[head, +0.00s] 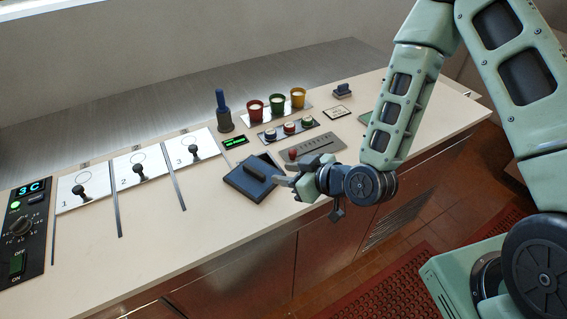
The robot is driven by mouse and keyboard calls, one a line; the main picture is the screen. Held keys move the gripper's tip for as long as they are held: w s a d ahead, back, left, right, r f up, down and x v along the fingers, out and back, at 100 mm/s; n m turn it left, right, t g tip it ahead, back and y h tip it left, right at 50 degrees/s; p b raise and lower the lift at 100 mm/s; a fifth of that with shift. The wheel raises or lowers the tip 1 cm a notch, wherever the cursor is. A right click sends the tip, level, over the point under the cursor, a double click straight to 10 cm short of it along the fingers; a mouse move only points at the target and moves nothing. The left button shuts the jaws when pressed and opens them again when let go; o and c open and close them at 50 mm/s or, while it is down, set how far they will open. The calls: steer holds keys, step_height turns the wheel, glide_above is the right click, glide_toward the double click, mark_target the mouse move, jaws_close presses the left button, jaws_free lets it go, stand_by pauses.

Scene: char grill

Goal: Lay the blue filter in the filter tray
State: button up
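A small round piece with a blue rim (270,135) sits at the left end of a dark strip, beside a red one and a green one; it looks like the blue filter, but it is small. I cannot tell for sure which thing is the filter tray. A dark blue square tray-like piece (237,184) with a raised bar lies near the counter's front edge. My gripper (283,173) is just right of this piece, above the counter edge. Its fingers look spread, with nothing seen between them. Whether it touches the dark piece is unclear.
Red, green and yellow cups (278,104) stand behind the strip. A blue-handled tool (222,108) stands upright to their left. A grey slider panel (316,145) lies behind my gripper. Numbered white plates with black knobs (137,167) fill the left. The front counter strip is clear.

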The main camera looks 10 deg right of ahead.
steer(key=shift+s+d+r+p, duration=0.25)
steer(key=shift+s+p, duration=0.1)
steer(key=shift+p, duration=0.2)
steer(key=s+a+r+n+g+h, duration=0.2)
steer(key=s+r+g, duration=0.3)
steer(key=shift+s+a+r, duration=0.15)
steer(key=shift+s, duration=0.1)
steer(key=shift+o, duration=0.5)
steer(key=s+d+r+m+g+h, duration=0.1)
steer(key=s+d+r+g+h, duration=0.1)
steer(key=s+r, duration=0.4)
steer(key=s+d+r+g+h, duration=0.2)
steer(key=s+r, duration=0.4)
steer(key=s, duration=0.3)
steer(key=shift+r+m+g+h, duration=0.3)
steer(key=shift+m+h, duration=0.1)
steer(key=shift+h, duration=0.1)
steer(key=shift+a+f, duration=0.1)
